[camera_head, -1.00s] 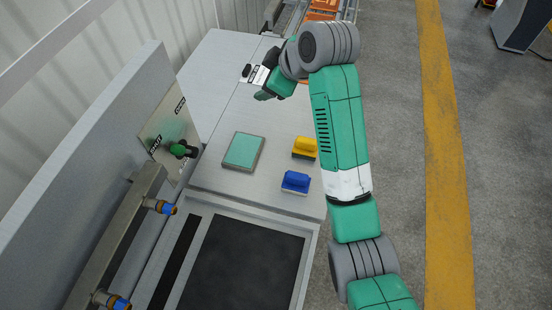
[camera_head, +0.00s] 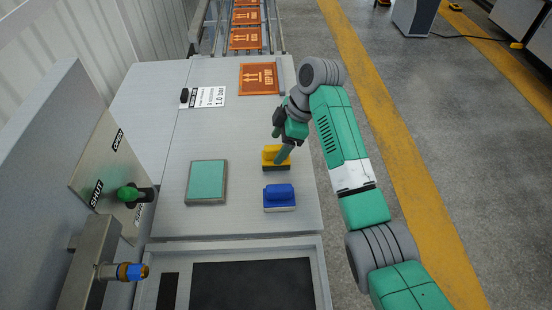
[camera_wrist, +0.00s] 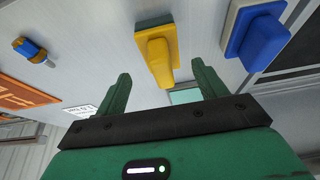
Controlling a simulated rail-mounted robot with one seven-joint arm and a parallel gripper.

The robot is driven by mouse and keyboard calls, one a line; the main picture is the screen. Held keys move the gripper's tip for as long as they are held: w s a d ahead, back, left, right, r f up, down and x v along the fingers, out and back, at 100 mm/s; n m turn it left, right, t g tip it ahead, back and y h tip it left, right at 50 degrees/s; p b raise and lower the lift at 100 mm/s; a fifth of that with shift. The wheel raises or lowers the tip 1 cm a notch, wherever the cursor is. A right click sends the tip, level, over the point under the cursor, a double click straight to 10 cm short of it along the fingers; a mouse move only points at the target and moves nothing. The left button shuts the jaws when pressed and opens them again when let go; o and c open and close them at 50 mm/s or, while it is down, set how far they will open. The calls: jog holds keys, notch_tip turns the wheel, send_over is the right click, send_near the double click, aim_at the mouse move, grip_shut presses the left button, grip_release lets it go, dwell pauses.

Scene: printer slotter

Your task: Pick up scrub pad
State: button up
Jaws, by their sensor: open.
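A yellow-handled block (camera_head: 271,158) with a dark green pad beneath and a blue-handled block (camera_head: 279,195) with a pale base stand on the grey bench. Which of them is the scrub pad I cannot tell. My gripper (camera_head: 283,150) is just above the yellow one and partly covers it. In the wrist view my open gripper (camera_wrist: 161,68) has the yellow handle (camera_wrist: 158,62) in line with the gap between its fingers; I see no contact. The blue block shows at upper right of the wrist view (camera_wrist: 262,38).
A teal square in a grey frame (camera_head: 207,180) lies left of the blocks. A dark recessed tray (camera_head: 253,287) is at the near end. A printed card (camera_head: 207,97) and an orange panel (camera_head: 259,78) lie farther back. A valve panel (camera_head: 107,175) stands at left.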

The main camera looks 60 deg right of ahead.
aim_at(277, 147)
jog(key=x, duration=0.2)
jog(key=b+x, duration=0.1)
jog(key=x, duration=0.1)
jog(key=shift+a, duration=0.3)
jog(key=shift+d+r, duration=0.1)
jog(key=shift+r, duration=0.05)
jog(key=shift+c, duration=0.6)
jog(key=c, duration=1)
notch_tip(277, 147, up, 10)
jog(key=p, duration=0.3)
jog(key=shift+p, duration=0.35)
jog(key=shift+o, duration=1.2)
jog(key=shift+c, duration=0.4)
